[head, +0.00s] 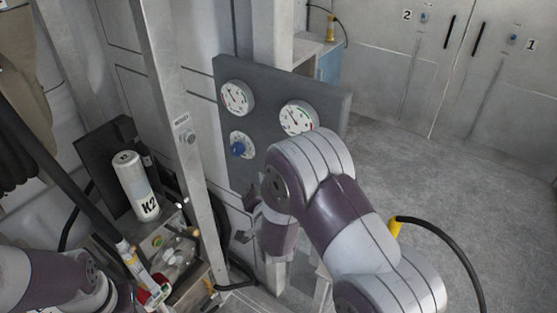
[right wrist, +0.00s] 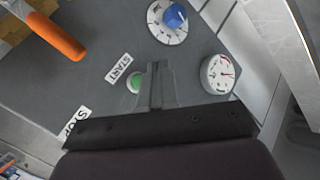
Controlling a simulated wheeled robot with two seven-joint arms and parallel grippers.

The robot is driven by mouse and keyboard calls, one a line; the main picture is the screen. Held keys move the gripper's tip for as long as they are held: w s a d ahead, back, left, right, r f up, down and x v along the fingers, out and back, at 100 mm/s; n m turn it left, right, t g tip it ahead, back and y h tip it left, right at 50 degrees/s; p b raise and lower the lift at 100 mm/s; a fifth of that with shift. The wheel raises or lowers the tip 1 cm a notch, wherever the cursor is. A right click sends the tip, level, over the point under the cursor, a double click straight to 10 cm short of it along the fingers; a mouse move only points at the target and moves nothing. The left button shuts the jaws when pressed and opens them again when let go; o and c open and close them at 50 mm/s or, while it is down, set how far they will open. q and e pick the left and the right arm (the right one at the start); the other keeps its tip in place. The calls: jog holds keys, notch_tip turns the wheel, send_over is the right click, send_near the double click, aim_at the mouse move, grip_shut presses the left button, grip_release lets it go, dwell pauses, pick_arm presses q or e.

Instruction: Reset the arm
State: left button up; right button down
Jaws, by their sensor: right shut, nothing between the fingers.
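My right arm reaches in from the lower right of the head view to the grey control panel (head: 275,95). My right gripper (right wrist: 157,75) is shut and empty; its fingers are in front of the panel, beside the green button (right wrist: 135,82) and below the START label (right wrist: 119,69). I cannot tell whether they touch the panel. In the head view the arm mostly hides this gripper (head: 247,212). My left arm shows at the lower left; its gripper is not in view.
The panel has a blue knob (right wrist: 175,16) and a white gauge (right wrist: 218,73). An orange handle (right wrist: 55,36) sticks out beside START; a STOP label (right wrist: 75,126) is lower left. A metal post (head: 180,120) and a K2 bottle (head: 135,185) stand left. Open floor (head: 420,180) lies right.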

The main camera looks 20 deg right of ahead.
dwell(0.7)
jog(key=s+a+f+n+g+y, duration=0.2)
jog(key=s+f+n+g, duration=0.4)
jog(key=s+f+g, duration=0.5)
jog(key=s+d+r+n+g, duration=0.3)
jog(key=s+d+r, duration=0.2)
jog(key=s+r, duration=0.4)
jog(key=shift+s+d+g, duration=0.15)
jog(key=shift+s+g, duration=0.25)
jog(key=shift+s, duration=1.6)
